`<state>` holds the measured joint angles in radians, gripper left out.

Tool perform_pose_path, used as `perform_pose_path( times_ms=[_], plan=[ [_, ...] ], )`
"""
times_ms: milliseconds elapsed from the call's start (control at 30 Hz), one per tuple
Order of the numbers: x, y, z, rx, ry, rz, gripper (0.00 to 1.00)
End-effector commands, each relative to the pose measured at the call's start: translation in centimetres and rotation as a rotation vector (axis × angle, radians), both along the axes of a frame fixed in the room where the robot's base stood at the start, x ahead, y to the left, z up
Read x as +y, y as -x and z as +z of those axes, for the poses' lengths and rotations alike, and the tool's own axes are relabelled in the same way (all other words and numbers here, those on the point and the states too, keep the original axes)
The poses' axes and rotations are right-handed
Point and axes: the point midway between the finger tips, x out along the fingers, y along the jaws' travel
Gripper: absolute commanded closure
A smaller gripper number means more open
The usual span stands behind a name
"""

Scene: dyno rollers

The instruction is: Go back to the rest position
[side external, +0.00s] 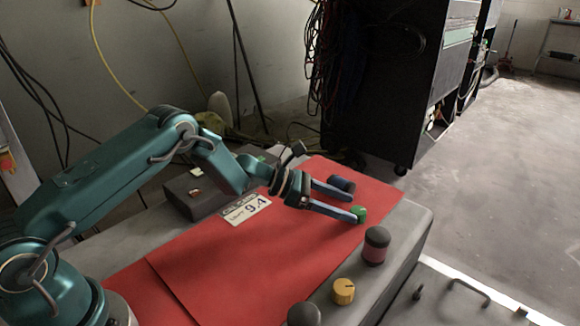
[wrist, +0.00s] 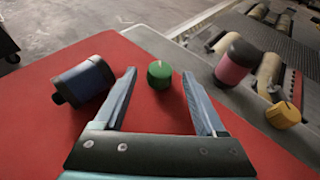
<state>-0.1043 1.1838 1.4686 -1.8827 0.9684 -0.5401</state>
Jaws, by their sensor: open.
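My gripper (side external: 346,204) is low over the far end of the red mat (side external: 225,262). In the wrist view its two fingers (wrist: 160,100) are spread apart with nothing held between them. A small green knob (side external: 359,214) is close to one fingertip in the side view. In the wrist view the green knob (wrist: 159,74) stands on the red mat just beyond the gap between the fingertips. A dark blue and black cylinder (side external: 342,185) lies on its side near the other finger; it also shows at the left in the wrist view (wrist: 84,80).
A pink and black roller (side external: 376,245) stands upright off the mat, with a yellow knob (side external: 343,291) nearby. A dark rounded end (side external: 304,314) shows at the bottom. A black cabinet (side external: 385,85) stands behind.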

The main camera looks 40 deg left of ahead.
Motion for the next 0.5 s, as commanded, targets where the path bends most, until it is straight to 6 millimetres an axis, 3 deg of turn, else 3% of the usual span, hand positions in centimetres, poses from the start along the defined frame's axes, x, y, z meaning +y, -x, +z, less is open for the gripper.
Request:
perform_pose_path(
  times_ms=[500],
  plan=[
    [0.78,0.75,0.57,-0.003,0.001,-0.004,0.27]
  ],
)
